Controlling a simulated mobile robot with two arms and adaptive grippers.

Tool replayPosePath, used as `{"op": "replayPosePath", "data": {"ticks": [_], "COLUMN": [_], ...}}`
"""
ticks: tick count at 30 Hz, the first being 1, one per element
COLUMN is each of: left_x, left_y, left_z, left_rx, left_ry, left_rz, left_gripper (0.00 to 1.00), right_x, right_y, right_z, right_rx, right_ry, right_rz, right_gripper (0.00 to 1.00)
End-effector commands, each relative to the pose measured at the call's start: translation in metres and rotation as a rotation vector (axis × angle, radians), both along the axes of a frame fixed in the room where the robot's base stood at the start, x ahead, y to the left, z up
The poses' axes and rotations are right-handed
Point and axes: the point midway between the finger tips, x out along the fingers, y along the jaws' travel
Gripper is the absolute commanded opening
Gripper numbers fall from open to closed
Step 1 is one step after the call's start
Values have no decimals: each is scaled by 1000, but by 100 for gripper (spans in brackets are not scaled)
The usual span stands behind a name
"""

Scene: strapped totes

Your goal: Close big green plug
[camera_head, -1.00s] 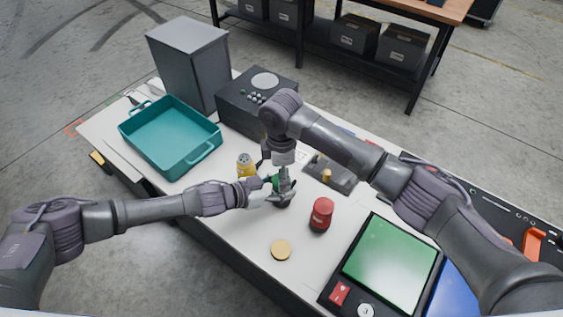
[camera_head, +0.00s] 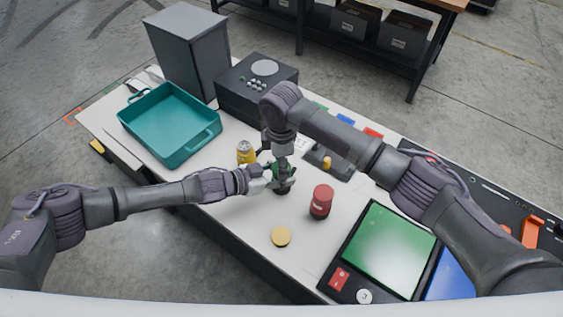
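A green object (camera_head: 287,172), which looks like the green plug or its container, stands near the middle of the white table, mostly hidden by my grippers. My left gripper (camera_head: 268,180) reaches it low from the left, its fingers against or beside the green part. My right gripper (camera_head: 281,164) points straight down onto it from above. The fingers overlap the object and each other, so I cannot tell how firmly either one grips. Whether the plug sits fully in its opening is hidden.
A yellow can (camera_head: 245,152) stands just left of the grippers, and a red can (camera_head: 321,201) to the right. A yellow disc (camera_head: 281,237) lies in front. A teal tray (camera_head: 170,125), a dark device (camera_head: 256,95) and a green-screened panel (camera_head: 389,248) surround the working area.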

Motion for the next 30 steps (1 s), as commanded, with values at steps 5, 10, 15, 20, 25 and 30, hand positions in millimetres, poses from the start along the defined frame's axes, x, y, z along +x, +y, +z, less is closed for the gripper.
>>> {"op": "replayPosePath", "data": {"ticks": [5, 10, 15, 20, 25, 30], "left_x": [0, 0, 0, 0, 0, 0], "left_y": [0, 0, 0, 0, 0, 0], "left_z": [0, 0, 0, 0, 0, 0], "left_rx": [0, 0, 0, 0, 0, -1], "left_ry": [0, 0, 0, 0, 0, 0], "left_rz": [1, 1, 0, 0, 0, 0], "left_gripper": [0, 0, 0, 0, 0, 0], "right_x": [-2, -1, 0, 0, 0, 0], "right_y": [2, 2, 1, 1, 1, 1], "right_z": [-1, -1, 0, 0, -1, 0], "right_rx": [3, 3, 2, 2, 1, 1], "right_ry": [4, 4, 0, 0, 1, 1], "right_rz": [-319, -657, -683, -681, -680, -679], "right_gripper": [13, 13, 13, 79, 84, 84]}}
